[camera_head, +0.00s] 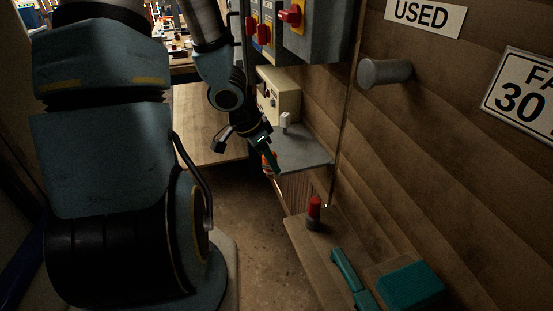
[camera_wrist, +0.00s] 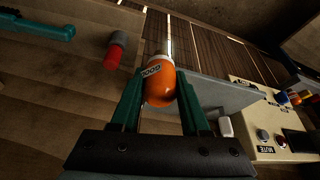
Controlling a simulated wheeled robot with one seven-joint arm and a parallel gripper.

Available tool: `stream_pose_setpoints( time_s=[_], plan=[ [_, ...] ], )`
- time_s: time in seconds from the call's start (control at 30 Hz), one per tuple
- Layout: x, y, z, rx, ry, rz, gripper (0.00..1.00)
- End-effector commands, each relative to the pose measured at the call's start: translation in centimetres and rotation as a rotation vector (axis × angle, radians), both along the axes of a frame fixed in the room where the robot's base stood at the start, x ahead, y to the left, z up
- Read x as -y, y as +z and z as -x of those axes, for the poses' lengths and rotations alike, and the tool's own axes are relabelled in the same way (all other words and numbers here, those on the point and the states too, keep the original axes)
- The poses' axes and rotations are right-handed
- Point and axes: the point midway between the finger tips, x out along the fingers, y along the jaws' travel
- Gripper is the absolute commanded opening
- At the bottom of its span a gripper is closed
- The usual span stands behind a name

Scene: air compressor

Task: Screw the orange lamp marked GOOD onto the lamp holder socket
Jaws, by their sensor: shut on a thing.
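My gripper (camera_head: 268,154) is shut on the orange lamp (camera_wrist: 161,90), which has a white label reading GOOD. In the wrist view, my green fingers (camera_wrist: 158,76) clasp its sides, with its metal base pointing away from my palm. In the head view, a little of the orange lamp (camera_head: 269,167) shows at my fingertips, in front of the grey shelf's edge. I cannot clearly make out the lamp holder socket. A small white upright piece (camera_head: 285,121) stands on the grey shelf (camera_head: 304,160); it also shows in the wrist view (camera_wrist: 226,126).
A beige control box (camera_head: 284,97) with buttons and a MUTE label stands behind the shelf. A red lamp-like piece with a grey end (camera_head: 314,212) stands on the lower wooden ledge, near a teal handled tool (camera_head: 349,275) and a teal box (camera_head: 411,286). A grey peg (camera_head: 384,73) juts from the wall.

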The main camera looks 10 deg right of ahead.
Motion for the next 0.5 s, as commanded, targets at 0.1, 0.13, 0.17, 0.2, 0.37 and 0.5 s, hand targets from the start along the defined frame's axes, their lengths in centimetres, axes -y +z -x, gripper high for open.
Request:
stream_pose_setpoints(
  time_s=[0.1,0.13,0.17,0.2,0.37,0.5],
  plan=[
    [-0.8,-0.4,-0.2,-0.005,0.059,-0.002,0.00],
    [-1.0,-0.5,-0.3,-0.005,0.076,-0.002,0.00],
    [-1.3,-0.6,-0.5,-0.003,0.094,-0.002,0.00],
    [-1.6,-0.7,-0.7,-0.001,0.120,-0.002,0.00],
    [-3.4,-1.4,-1.5,0.001,0.244,-0.003,0.00],
    [-6.0,-2.6,-2.6,-0.002,0.431,-0.006,0.00]
  ],
)
